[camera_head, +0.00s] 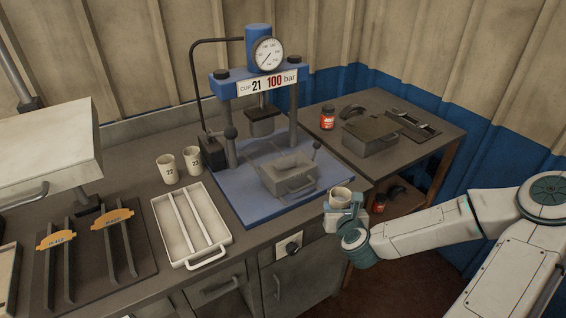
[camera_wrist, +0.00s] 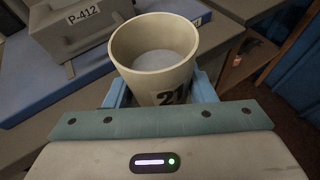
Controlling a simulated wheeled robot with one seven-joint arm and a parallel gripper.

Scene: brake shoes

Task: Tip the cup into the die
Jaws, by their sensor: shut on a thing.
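My gripper (camera_head: 343,206) is shut on a cream cup (camera_head: 341,194). In the wrist view the cup (camera_wrist: 160,58) is marked "21", stands upright and has pale grey material inside. The cup is in front of the press's right front corner, apart from the die. The die's cavity is not clear to see.
The blue press (camera_head: 227,152) has a gauge and a sign reading "cup 21 100 bar". Cups "22" (camera_head: 166,168) and "23" (camera_head: 193,160) stand left of it, behind a white tray (camera_head: 157,207). A dark box (camera_head: 370,136) and a red jar (camera_head: 327,118) are on the right table.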

